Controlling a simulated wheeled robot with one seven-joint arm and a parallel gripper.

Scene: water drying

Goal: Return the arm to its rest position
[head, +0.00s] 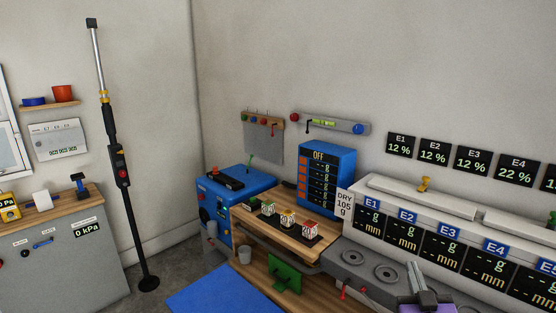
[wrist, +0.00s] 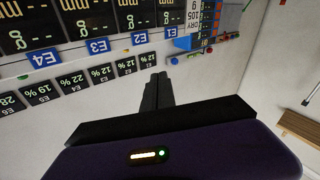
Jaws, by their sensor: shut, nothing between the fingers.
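My gripper (head: 427,297) shows at the bottom right of the head view, in front of the grey bench with the round plates. In the wrist view its two dark fingers (wrist: 158,92) lie together, shut with nothing between them. The fingers point toward the wall and the instrument panels. My gripper appears clear of the things around it, though its exact distance from the bench is hard to tell. Most of my arm is out of the head view.
A grey bench (head: 354,268) with round plates and E-labelled displays runs along the right. A wooden table holds several small marked cubes (head: 288,220) beside a blue machine (head: 222,204). A black pole (head: 121,173) stands at left. Grey floor shows between the left cabinet and the blue machine.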

